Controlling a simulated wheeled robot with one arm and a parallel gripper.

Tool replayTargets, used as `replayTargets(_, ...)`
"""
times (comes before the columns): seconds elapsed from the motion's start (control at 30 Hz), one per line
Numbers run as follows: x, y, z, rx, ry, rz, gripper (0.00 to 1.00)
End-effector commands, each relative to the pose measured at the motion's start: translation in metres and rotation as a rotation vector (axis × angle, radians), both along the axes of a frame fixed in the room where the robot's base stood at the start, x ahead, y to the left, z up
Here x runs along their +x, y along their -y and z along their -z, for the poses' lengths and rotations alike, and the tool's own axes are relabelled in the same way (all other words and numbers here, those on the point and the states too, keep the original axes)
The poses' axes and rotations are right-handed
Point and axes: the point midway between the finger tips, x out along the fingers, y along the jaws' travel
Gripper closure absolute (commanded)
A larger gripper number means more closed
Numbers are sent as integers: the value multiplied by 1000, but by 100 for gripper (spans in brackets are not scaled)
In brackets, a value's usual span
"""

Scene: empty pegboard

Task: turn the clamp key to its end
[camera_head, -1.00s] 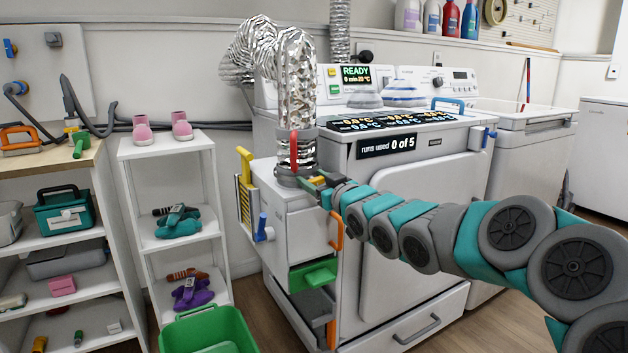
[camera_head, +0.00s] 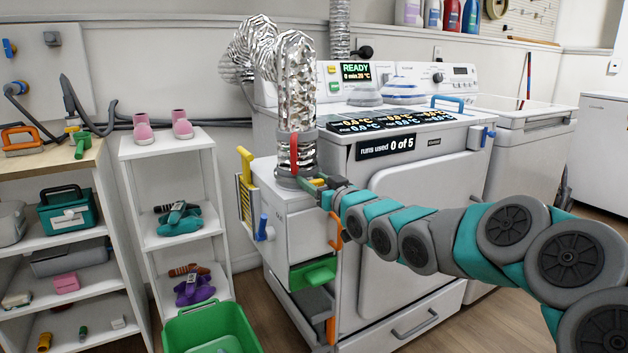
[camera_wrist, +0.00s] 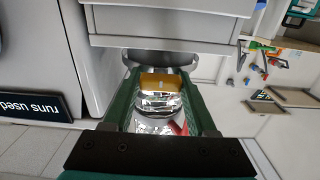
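A red clamp key (camera_head: 294,153) stands upright at the grey clamp ring (camera_head: 297,138) around the lower end of the silver foil duct (camera_head: 295,85). The duct stands over a grey collar (camera_head: 290,181) on the white cabinet. My gripper (camera_head: 314,183) is low beside the collar, at its right. In the wrist view, its two dark green fingers (camera_wrist: 160,100) are spread apart. Foil and a gold-brown band (camera_wrist: 160,82) show between them. The red key (camera_wrist: 178,128) shows near the right finger's base. I cannot tell whether either finger touches anything.
The white cabinet (camera_head: 297,225) has a yellow handle (camera_head: 245,162), a blue lever (camera_head: 262,228), an orange handle (camera_head: 336,230) and a green tray (camera_head: 313,271). The machine with the "runs used 0 of 5" sign (camera_head: 388,146) stands close at right. A green bin (camera_head: 210,322) stands on the floor.

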Motion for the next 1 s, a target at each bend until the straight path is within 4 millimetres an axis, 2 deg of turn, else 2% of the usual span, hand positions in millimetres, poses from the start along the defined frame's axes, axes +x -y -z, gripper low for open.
replayTargets(0.03,0,0,0,0,0,0,36)
replayTargets(0.23,0,0,0,-1,0,0,15)
replayTargets(0.57,-4,3,1,-1,0,1,15)
replayTargets(1.0,-53,36,2,1,-3,1,15)
